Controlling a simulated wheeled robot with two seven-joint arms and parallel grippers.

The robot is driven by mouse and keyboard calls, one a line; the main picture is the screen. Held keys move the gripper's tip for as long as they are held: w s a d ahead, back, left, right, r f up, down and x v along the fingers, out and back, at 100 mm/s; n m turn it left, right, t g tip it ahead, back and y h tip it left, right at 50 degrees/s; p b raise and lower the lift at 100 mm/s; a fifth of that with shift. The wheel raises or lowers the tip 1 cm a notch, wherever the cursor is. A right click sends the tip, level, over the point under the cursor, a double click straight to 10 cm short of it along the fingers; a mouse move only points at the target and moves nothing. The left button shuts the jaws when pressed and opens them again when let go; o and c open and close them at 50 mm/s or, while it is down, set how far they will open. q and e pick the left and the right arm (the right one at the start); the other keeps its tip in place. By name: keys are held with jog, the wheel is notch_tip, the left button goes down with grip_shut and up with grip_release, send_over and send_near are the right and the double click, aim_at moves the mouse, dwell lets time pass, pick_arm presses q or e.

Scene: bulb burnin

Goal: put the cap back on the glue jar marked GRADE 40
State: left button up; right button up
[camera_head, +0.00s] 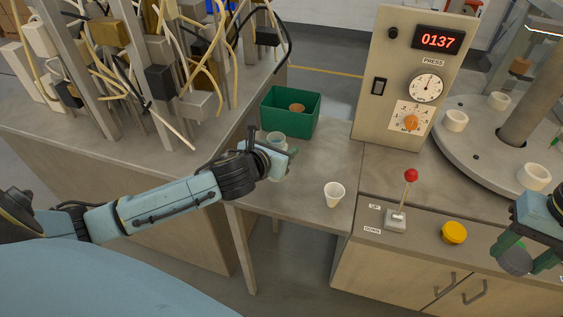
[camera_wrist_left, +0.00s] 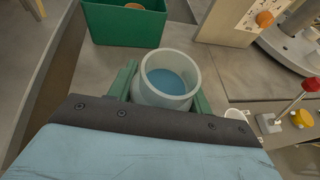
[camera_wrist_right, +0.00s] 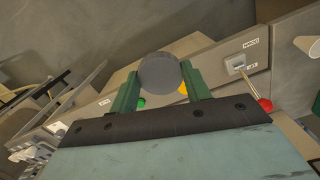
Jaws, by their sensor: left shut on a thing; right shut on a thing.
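My left gripper (camera_head: 279,157) is shut on an open, pale translucent jar (camera_head: 275,137). The left wrist view shows the jar (camera_wrist_left: 150,92) between the two green fingers, with blue material inside and no cap on its mouth. No grade marking is readable on it. My right gripper (camera_head: 522,247) is shut on a dark grey round piece (camera_head: 515,262) that looks like a cap, at the right edge of the head view. The right wrist view shows this round grey piece (camera_wrist_right: 160,73) between the fingertips. The jar and the grey piece are far apart.
A green bin (camera_head: 286,122) holding a brownish round thing stands behind the jar. A white cup (camera_head: 334,194) stands on the table. The press (camera_head: 400,70), a red-knobbed lever (camera_head: 396,218), a yellow button (camera_head: 454,232) and a turntable (camera_head: 470,150) with white cups lie to the right.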

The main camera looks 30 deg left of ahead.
pick_arm(q)
jog(key=shift+f+b, duration=0.5)
jog(key=shift+f, duration=1.3)
pick_arm(e)
jog(key=shift+f, duration=0.5)
pick_arm(q)
jog(key=shift+f, duration=0.1)
jog(key=o, duration=1.4)
jog(key=shift+f, duration=0.1)
jog(key=shift+c, duration=0.2)
jog(key=shift+s+r, duration=0.2)
jog(key=p+v, duration=0.1)
jog(key=v, duration=1)
jog(key=shift+s+r, duration=0.15)
jog(key=shift+s, duration=0.2)
pick_arm(e)
jog(key=shift+r, duration=0.75)
